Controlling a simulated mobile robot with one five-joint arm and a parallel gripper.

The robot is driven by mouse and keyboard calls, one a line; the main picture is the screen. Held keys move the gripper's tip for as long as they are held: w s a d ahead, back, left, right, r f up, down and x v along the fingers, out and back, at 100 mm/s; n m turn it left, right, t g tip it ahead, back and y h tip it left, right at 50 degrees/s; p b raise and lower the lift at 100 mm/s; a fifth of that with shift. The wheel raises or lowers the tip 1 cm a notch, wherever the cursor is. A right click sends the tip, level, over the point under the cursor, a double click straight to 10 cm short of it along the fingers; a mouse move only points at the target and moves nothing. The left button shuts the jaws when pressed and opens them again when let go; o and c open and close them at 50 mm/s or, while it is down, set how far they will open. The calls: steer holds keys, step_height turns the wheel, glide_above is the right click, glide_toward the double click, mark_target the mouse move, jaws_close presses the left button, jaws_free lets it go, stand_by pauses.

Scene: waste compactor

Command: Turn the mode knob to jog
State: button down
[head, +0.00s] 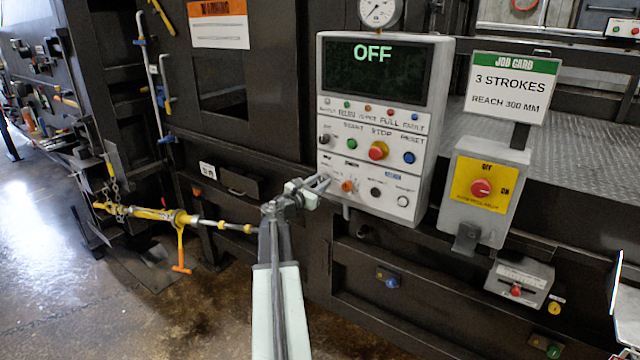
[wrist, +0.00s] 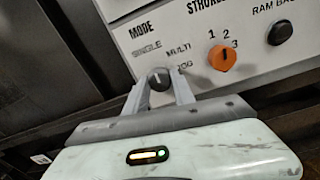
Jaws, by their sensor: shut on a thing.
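The mode knob (wrist: 160,79) is a small dark knob with a pale mark, at the lower left of the control panel (wrist: 205,45). Its labels SINGLE, MULTI and JOG lie around it, JOG to its right. The pale mark points roughly upward; I cannot tell the exact setting. My gripper (wrist: 160,88) is shut on the knob, one finger on each side. In the head view my gripper (head: 322,184) reaches the lower left of the control box (head: 432,130), and its fingers largely hide the mode knob there. The display (head: 374,72) reads OFF.
Just right of the mode knob is the orange strokes knob (wrist: 222,56), then the black ram button (wrist: 279,33). A red switch (head: 481,188) on a yellow plate stands right of the box. A yellow bar (head: 150,213) is at left. Open floor lies at lower left.

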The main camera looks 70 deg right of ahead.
steer(key=shift+d+r, duration=0.15)
steer(key=shift+d, duration=0.05)
steer(key=shift+w+m, duration=0.1)
steer(key=shift+m, duration=0.4)
steer(key=m, duration=0.7)
steer(key=shift+d+m, duration=0.1)
steer(key=shift+m, duration=0.3)
steer(key=m, duration=0.4)
steer(key=shift+m+b, duration=0.3)
steer(key=shift+b, duration=0.05)
steer(key=shift+f+m, duration=0.2)
steer(key=shift+m, duration=2.1)
